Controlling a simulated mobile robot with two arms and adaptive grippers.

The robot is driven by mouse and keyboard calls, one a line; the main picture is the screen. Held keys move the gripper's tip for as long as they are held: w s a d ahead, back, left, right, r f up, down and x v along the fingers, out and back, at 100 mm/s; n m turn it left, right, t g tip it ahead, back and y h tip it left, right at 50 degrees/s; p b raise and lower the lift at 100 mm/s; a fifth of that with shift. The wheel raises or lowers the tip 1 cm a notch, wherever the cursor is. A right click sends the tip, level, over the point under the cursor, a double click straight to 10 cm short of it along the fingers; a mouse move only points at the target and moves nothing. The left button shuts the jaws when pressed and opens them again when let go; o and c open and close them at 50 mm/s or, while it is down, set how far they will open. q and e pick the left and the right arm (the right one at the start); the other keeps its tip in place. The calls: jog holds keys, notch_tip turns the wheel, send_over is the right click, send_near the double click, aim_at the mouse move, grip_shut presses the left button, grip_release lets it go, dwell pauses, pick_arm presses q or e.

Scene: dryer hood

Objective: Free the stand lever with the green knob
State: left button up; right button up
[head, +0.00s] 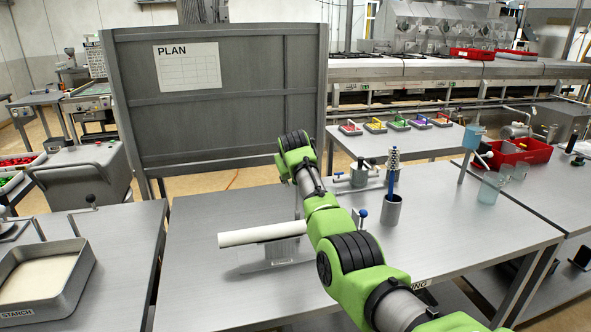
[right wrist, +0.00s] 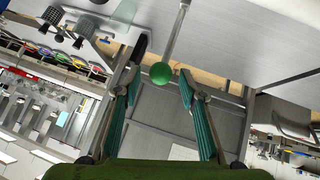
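The green knob (right wrist: 160,74) shows in the right wrist view at the end of a thin metal lever (right wrist: 178,32). My right gripper (right wrist: 161,86) is open, with one finger on each side of the knob in the picture. I see no finger clearly touching it, and cannot tell its exact depth between the tips. In the head view the stand (head: 281,251) is on the steel table and carries a white roll (head: 250,235). My left gripper is not in view.
A metal cup (head: 391,213) with a blue-handled brush stands right of my arm, near a small blue knob (head: 362,213). A grey board (head: 215,105) rises behind the table (head: 205,290). A starch tray (head: 45,285) is at left. The table's front left is clear.

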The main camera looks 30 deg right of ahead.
jog(key=v, duration=0.9)
jog(key=shift+w, duration=0.1)
